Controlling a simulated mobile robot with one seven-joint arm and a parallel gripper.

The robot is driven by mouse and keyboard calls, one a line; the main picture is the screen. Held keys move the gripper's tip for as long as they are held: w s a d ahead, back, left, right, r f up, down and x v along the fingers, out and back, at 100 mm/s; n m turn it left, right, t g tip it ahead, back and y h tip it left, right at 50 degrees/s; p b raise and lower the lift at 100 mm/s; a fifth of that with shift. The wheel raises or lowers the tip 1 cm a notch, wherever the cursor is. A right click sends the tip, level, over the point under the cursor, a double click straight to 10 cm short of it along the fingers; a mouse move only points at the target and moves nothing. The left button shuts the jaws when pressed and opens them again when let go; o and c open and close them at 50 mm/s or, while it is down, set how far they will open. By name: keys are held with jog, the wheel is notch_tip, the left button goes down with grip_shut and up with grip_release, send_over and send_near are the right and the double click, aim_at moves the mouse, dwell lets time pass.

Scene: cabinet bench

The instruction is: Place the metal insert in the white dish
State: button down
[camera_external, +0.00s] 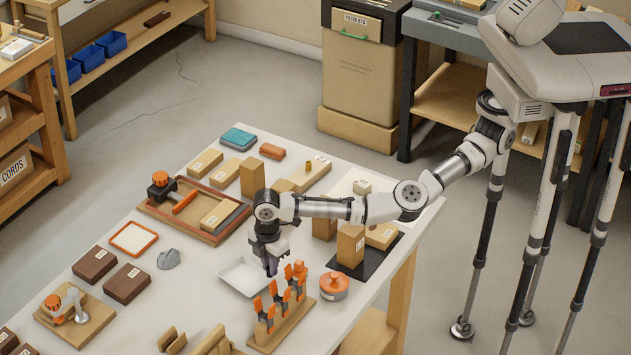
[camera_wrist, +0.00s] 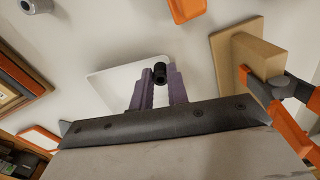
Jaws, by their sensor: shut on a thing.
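My gripper (camera_external: 270,268) hangs down over the bench at the right side of the white dish (camera_external: 236,277). In the wrist view my gripper (camera_wrist: 160,82) has its two purple fingers closed on the metal insert (camera_wrist: 160,72), a small dark cylinder at the fingertips. The white dish (camera_wrist: 108,84) is a shallow square tray. In the wrist view it lies behind the fingers, and the insert overlaps its right part. The exact height of the insert above the dish cannot be told. In the external view the insert is not clearly visible.
A wooden rack with orange clamps (camera_external: 288,298) stands close to the right of my gripper. An orange round container (camera_external: 334,286) sits beside it. A grey lump (camera_external: 168,259) and an orange-rimmed tray (camera_external: 134,238) lie left of the dish. Wooden blocks (camera_external: 350,245) stand behind.

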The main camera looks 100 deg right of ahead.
jog(key=shift+f, duration=0.15)
jog(key=shift+f, duration=0.35)
jog(key=c, duration=1.4)
grip_release()
jog(key=shift+o, duration=0.2)
jog(key=shift+r, duration=0.1)
notch_tip(320, 180, up, 13)
jog(key=b, duration=0.2)
jog(key=shift+b, duration=0.4)
